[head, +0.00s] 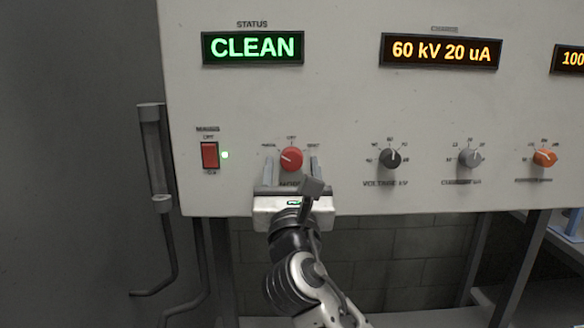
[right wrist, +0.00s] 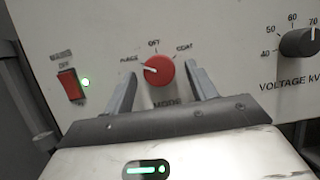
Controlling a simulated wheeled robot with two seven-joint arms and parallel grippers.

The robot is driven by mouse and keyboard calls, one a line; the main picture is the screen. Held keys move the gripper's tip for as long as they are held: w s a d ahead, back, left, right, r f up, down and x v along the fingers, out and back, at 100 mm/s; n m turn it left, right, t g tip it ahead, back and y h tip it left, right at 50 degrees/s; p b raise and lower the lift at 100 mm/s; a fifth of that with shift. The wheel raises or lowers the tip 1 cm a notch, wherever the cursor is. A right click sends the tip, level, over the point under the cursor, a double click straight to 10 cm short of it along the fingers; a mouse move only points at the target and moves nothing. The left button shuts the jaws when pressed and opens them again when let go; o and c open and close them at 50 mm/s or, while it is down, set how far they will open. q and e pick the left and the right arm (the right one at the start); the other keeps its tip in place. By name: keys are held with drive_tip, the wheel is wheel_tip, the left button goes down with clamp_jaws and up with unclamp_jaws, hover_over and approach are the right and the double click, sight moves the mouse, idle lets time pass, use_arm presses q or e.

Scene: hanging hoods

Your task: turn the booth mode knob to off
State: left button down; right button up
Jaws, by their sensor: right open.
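The red mode knob (head: 291,158) is on the pale panel, and it also shows in the right wrist view (right wrist: 161,73). Its labels read PURGE at left, OFF at top and COAT at right. Its white pointer mark points left, toward PURGE. My right gripper (head: 292,167) is open, with one finger on each side of the knob. In the right wrist view a gap shows between each finger and the knob; how far the fingertips are from the panel face is hard to tell. My left gripper is not in view.
A red rocker switch (head: 209,155) with a lit green lamp (head: 225,155) is left of the knob. The dark voltage knob (head: 391,158), a grey knob (head: 470,158) and an orange knob (head: 544,157) are to the right. The status display (head: 253,47) reads CLEAN.

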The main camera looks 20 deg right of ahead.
drive_tip(key=c, duration=1)
drive_tip(key=shift+m, duration=0.4)
drive_tip(key=m+h, duration=0.1)
drive_tip(key=m, duration=0.1)
drive_tip(key=m+g+h+b, duration=0.1)
drive_tip(key=m, duration=0.2)
drive_tip(key=shift+a+h, duration=0.2)
drive_tip(key=shift+h, duration=0.2)
drive_tip(key=m, duration=0.2)
drive_tip(key=m+g+h, duration=0.1)
drive_tip(key=shift+w+a+r+m+g+h, duration=0.1)
drive_tip(key=shift+a+m+g+h, duration=0.05)
drive_tip(key=shift+m+g+h, duration=0.2)
drive_tip(key=shift+a+r+m+g+h, duration=0.1)
drive_tip(key=shift+m+g+h, duration=0.4)
drive_tip(key=shift+m, duration=1.15)
drive_tip(key=shift+r+m+g+h, duration=0.1)
drive_tip(key=shift+m+g, duration=0.65)
drive_tip(key=shift+m, duration=0.85)
